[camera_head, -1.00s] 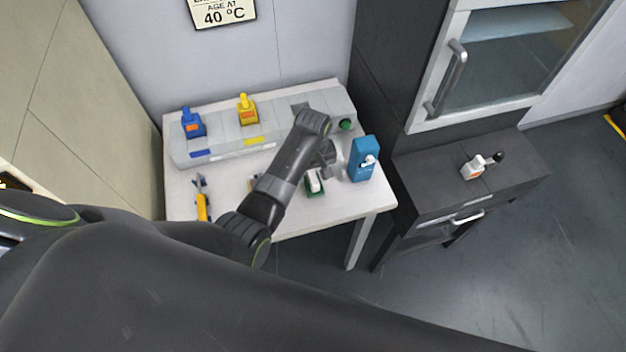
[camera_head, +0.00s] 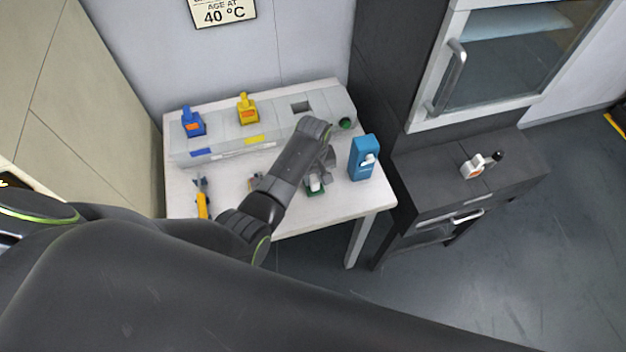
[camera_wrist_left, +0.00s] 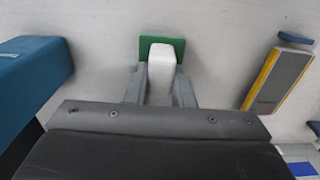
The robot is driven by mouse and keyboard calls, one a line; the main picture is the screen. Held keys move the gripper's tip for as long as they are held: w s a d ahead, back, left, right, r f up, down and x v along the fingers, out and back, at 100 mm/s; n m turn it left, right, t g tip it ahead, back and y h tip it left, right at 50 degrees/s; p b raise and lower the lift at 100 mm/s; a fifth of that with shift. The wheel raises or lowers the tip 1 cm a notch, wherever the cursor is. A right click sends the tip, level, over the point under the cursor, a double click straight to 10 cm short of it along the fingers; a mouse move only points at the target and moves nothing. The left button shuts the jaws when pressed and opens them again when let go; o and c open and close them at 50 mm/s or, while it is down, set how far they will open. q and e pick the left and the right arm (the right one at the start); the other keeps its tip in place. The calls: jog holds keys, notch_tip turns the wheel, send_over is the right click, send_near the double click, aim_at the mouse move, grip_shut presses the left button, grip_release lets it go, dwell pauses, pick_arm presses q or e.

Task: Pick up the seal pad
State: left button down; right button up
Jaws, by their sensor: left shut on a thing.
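The seal pad shows in the left wrist view as a white block (camera_wrist_left: 161,62) with a green base (camera_wrist_left: 176,43) behind it. In the head view the seal pad (camera_head: 315,186) is a small white and green thing near the front edge of the white table (camera_head: 232,215). My left gripper (camera_wrist_left: 161,84) is shut on the white block, one finger on each side. In the head view my left gripper (camera_head: 320,172) reaches down over the pad, and my arm hides part of it. The pad appears at table level; I cannot tell whether it is lifted. My right gripper is not in view.
A blue dispenser (camera_head: 363,158) stands close to the right of the pad. A grey rack (camera_head: 225,139) at the back holds a blue cell (camera_head: 193,124) and a yellow cell (camera_head: 247,111). A yellow-handled tool (camera_head: 203,204) lies at the left.

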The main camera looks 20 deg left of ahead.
pick_arm(q)
jog(key=shift+r, duration=0.1)
notch_tip(320, 180, up, 9)
jog(key=shift+w+b, duration=0.1)
jog(key=shift+b, duration=0.45)
jog(key=shift+f+b, duration=0.2)
jog(key=shift+b, duration=0.4)
notch_tip(320, 180, down, 6)
jog(key=b, duration=0.6)
jog(key=shift+r, duration=0.1)
